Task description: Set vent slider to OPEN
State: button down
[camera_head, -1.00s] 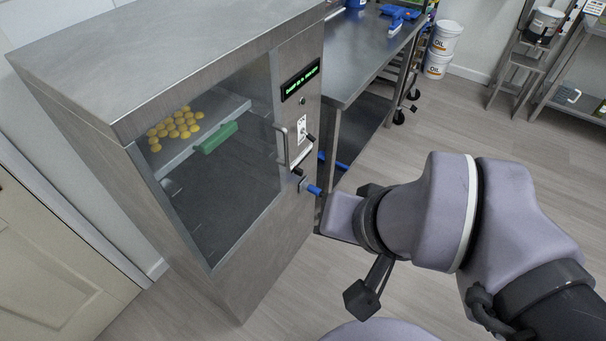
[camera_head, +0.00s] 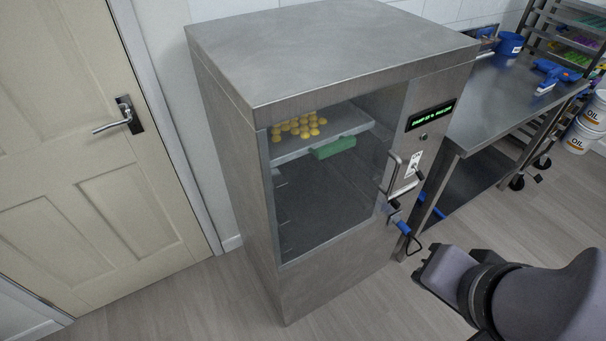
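The metal cabinet (camera_head: 331,292) stands in the middle of the view, with a glass door (camera_head: 330,190). Its right front panel carries a green-lit display (camera_head: 431,115), a small round button (camera_head: 423,136) and a white label plate (camera_head: 414,164). Below the plate is a blue-handled part (camera_head: 403,227); I cannot tell whether this is the vent slider, nor read any OPEN mark. My gripper (camera_head: 428,262) is at the lower right, in front of and below the panel, apart from it. Its fingers are too unclear to tell open from shut.
A tray (camera_head: 355,128) with several yellow gummies and a green grip is inside the cabinet. A steel table (camera_head: 500,100) with a blue tool stands to the right. A closed door (camera_head: 70,150) is at left. White oil buckets (camera_head: 590,110) stand at far right. Floor in front is clear.

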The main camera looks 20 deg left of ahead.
aim_at(395, 203)
jog(key=i+j+u, duration=0.1)
jog(key=i+u, duration=0.2)
jog(key=i, duration=0.7)
